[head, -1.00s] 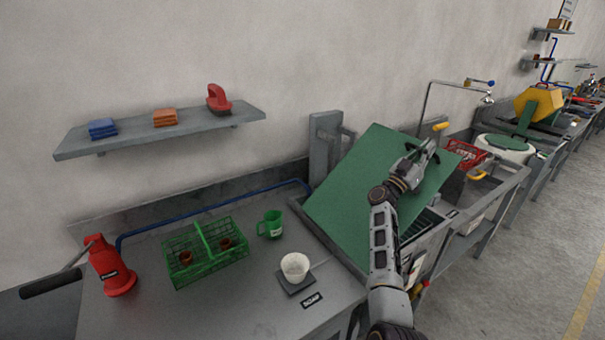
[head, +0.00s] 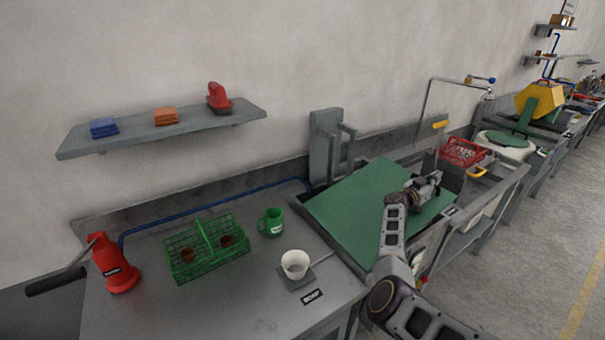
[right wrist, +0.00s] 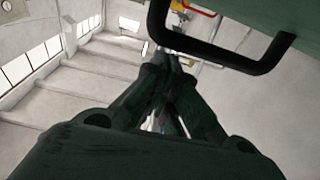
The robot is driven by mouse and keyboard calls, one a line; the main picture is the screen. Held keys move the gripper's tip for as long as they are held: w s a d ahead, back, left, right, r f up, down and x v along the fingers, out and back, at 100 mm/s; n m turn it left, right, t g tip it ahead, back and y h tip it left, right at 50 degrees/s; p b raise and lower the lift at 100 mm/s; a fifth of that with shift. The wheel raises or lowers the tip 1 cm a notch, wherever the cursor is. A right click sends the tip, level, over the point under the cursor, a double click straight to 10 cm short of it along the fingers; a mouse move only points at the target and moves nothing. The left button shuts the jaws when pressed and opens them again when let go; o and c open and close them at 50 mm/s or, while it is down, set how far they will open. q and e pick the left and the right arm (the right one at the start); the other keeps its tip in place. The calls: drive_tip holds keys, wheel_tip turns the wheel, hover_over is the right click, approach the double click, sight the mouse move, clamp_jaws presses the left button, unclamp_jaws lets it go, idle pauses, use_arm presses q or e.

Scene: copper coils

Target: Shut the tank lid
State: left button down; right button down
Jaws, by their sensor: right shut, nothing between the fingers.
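The green tank lid (head: 365,205) lies low over the tank, close to level; I cannot tell whether its front edge rests on the rim. My right gripper (head: 432,182) is over the lid's right part, shut and empty. In the right wrist view, the lid (right wrist: 295,25) fills the upper right corner, with its black handle (right wrist: 215,56) sticking out from it. The shut fingertips (right wrist: 168,58) are close beside the handle and not closed around it; I cannot tell if they touch it. My left gripper is out of view.
A grey post (head: 325,145) stands behind the lid. A red basket (head: 462,152) is just right of the tank. On the left bench are a green wire basket (head: 207,250), green mug (head: 271,222), white cup (head: 295,264) and red press (head: 113,265).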

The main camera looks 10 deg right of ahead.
sight(433, 193)
drive_tip(key=f, duration=0.2)
drive_tip(key=d+f+y, duration=0.1)
drive_tip(key=f, duration=0.2)
drive_tip(key=d+f+y, duration=0.1)
drive_tip(key=f, duration=0.2)
drive_tip(key=shift+w+d+g+b, duration=0.25)
drive_tip(key=shift+w+g+b, duration=0.15)
drive_tip(key=shift+d+f, duration=0.15)
drive_tip(key=shift+f, duration=0.75)
